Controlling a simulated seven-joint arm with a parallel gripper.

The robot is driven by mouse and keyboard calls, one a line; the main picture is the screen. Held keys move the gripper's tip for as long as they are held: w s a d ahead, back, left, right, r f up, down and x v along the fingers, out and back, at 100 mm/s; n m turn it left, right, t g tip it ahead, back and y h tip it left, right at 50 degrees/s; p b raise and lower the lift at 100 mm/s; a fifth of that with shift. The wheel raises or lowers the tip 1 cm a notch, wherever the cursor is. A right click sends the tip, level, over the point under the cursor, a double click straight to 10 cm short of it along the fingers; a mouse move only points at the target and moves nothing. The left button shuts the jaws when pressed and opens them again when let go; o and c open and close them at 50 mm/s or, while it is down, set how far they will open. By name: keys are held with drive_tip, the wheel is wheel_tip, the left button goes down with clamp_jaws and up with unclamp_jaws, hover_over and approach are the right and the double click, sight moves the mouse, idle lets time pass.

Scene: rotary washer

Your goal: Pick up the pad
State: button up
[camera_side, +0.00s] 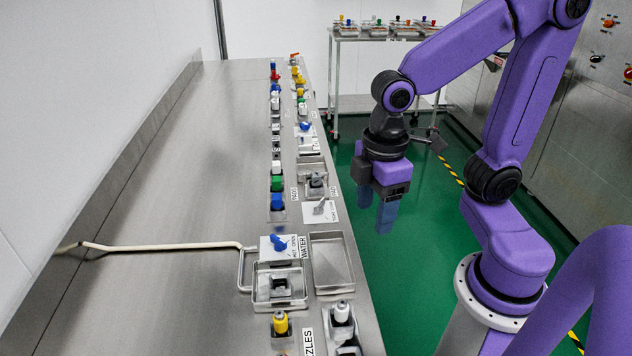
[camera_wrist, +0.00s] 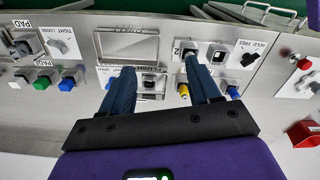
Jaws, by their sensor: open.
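A small grey and dark fixture (camera_side: 317,182), beside a label that appears to read PAD, sits in a shallow tray on the steel bench; I take it as the pad. In the wrist view it shows at the far left (camera_wrist: 18,46), partly cut off by the frame edge. My gripper (camera_side: 386,212) hangs to the right of the bench's edge in the side view, pointing down, with blue fingers. In the wrist view the fingers (camera_wrist: 157,65) are spread apart with nothing held between them. The gripper is clear of the pad.
A tight/loose knob (camera_side: 321,208) stands beside the pad's tray. An empty shallow tray (camera_side: 350,283) lies nearer the camera. Several coloured buttons and bottles line the bench. A blue-handled valve (camera_side: 279,243) stands by the water label.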

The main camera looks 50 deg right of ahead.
drive_tip(key=w+r+m, duration=0.1)
drive_tip(key=w, duration=0.8)
drive_tip(key=m, duration=0.2)
hover_over(316, 174)
drive_tip(key=f, duration=1.1)
drive_tip(key=shift+w+d+f, duration=0.1)
drive_tip(key=shift+d+f, duration=0.2)
drive_tip(key=shift+a+f, duration=0.15)
drive_tip(key=shift+f, duration=1.35)
drive_tip(key=shift+a+f, duration=0.1)
drive_tip(key=shift+f, duration=1.4)
clamp_jaws()
